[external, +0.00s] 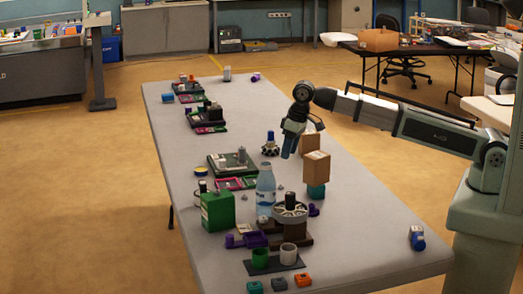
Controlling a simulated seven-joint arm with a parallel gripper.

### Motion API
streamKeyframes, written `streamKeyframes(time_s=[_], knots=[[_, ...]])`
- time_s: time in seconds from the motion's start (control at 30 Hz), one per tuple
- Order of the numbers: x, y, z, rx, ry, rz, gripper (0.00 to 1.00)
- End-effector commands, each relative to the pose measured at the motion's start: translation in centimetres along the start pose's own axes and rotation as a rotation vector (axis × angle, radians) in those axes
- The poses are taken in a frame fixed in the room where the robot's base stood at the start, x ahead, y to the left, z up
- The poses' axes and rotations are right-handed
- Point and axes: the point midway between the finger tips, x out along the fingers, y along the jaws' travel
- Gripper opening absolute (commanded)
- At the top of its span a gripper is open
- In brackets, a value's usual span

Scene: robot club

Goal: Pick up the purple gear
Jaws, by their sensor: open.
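Several small purple pieces are on the white table (355,235). One purple piece (314,210) lies right of the water bottle, beside a wheel-like grey part. A purple part (248,240) lies near the front, by the green box. Another purple piece (256,77) is at the far end. They are too small to tell which is the gear. My gripper (288,153) points down above the middle of the table, apart from all of these pieces. It is open, with nothing visible in it.
A water bottle (265,190) and a green box (217,212) stand tall near the front. The table's right front is mostly clear, except for a small blue-and-white item (417,239).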

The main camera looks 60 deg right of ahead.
Motion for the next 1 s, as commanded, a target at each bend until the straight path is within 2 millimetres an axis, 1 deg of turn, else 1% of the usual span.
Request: streamKeyframes(time_s=[0.03, 0.1, 0.2, 0.3, 0.4, 0.5, 0.57, 0.67, 1.0], knots=[[-0.5, -2.2, 1.4, -0.005, -0.026, -0.003, 0.52], [-1.0, -4.6, 3.3, -0.005, -0.066, -0.001, 0.52], [-1.8, -7.4, 6.0, -0.002, -0.115, 0.010, 0.52], [-2.5, -9.5, 8.3, 0.000, -0.154, 0.025, 0.52], [-3.0, -10.8, 10.1, 0.003, -0.184, 0.041, 0.52], [-3.3, -11.5, 11.2, 0.004, -0.201, 0.052, 0.52], [-3.3, -11.7, 11.5, 0.006, -0.207, 0.056, 0.52], [-2.7, -11.7, 11.8, 0.007, -0.211, 0.059, 0.52], [1.8, -11.4, 12.8, 0.007, -0.211, 0.058, 0.52]])
